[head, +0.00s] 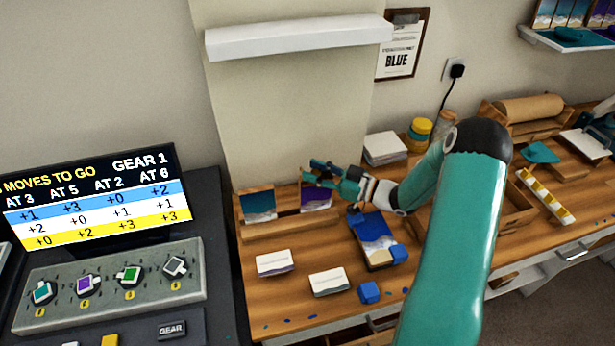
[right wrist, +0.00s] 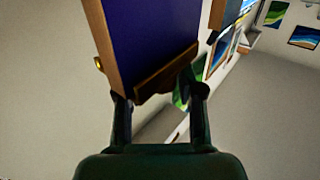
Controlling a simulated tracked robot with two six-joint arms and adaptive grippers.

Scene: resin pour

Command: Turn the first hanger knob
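My left gripper is not in view.
A screen (head: 95,200) with rows of numbers stands behind the knob panel. The wooden table (head: 335,250) holds white cards (head: 328,283), a blue picture block (head: 376,240) and a blue cube (head: 369,292). A white shelf (head: 300,37) juts out above.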

